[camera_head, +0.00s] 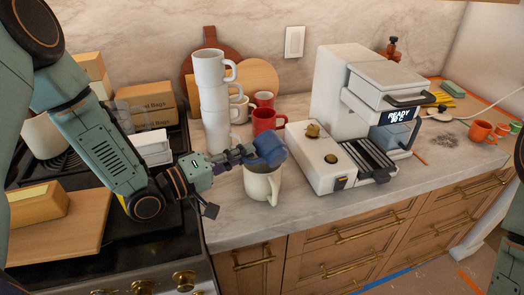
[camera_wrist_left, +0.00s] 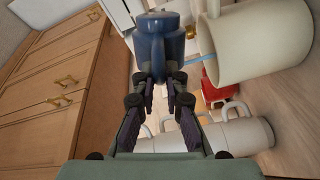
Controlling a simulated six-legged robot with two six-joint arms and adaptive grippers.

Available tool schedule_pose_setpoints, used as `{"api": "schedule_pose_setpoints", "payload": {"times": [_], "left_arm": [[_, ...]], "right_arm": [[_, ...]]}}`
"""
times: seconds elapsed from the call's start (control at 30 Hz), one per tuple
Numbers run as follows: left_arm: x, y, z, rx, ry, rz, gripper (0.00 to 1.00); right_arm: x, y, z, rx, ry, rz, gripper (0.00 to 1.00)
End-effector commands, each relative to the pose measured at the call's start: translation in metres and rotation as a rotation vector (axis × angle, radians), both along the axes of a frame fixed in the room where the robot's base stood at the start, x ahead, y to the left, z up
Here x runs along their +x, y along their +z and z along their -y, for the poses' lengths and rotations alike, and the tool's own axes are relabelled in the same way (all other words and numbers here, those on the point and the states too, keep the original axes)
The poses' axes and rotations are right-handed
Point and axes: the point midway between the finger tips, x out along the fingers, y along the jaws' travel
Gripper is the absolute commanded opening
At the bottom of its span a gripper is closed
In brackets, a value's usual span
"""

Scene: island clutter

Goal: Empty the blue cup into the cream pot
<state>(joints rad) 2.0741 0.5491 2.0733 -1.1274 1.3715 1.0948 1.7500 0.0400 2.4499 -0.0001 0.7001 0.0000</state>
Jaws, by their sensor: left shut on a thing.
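The blue cup (camera_head: 270,150) is held by my left gripper (camera_head: 243,156) just above the cream pot (camera_head: 262,184). The cup looks tilted in the head view; its inside and any contents cannot be made out. The cream pot stands upright on the counter near its front edge, its handle towards the front, with its mouth partly hidden by the cup. In the left wrist view the fingers (camera_wrist_left: 160,88) are shut on the blue cup (camera_wrist_left: 159,48) at its handle side, with the cream pot (camera_wrist_left: 262,42) beside it. My right gripper is not in view.
A tall stack of white cups (camera_head: 214,105) stands behind the gripper, with red mugs (camera_head: 268,121) nearby. A coffee machine (camera_head: 345,120) stands right of the pot. The stove with a wooden board (camera_head: 75,232) is at left. The counter's front right strip is clear.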

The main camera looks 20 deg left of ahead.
Motion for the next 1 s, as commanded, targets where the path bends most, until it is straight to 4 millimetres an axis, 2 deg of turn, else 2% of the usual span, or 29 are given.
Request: {"api": "schedule_pose_setpoints", "payload": {"times": [0.33,0.6,1.0], "left_arm": [[0.0005,0.0008,-0.0003,-0.005,0.0,-0.001,0.0],[0.0023,-0.0026,-0.0028,-0.114,0.0,-0.084,0.0],[0.0026,-0.0023,-0.0029,-0.121,0.0,-0.09,0.0]], "right_arm": [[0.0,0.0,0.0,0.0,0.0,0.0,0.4],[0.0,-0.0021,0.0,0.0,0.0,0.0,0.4],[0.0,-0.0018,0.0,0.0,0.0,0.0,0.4]]}}
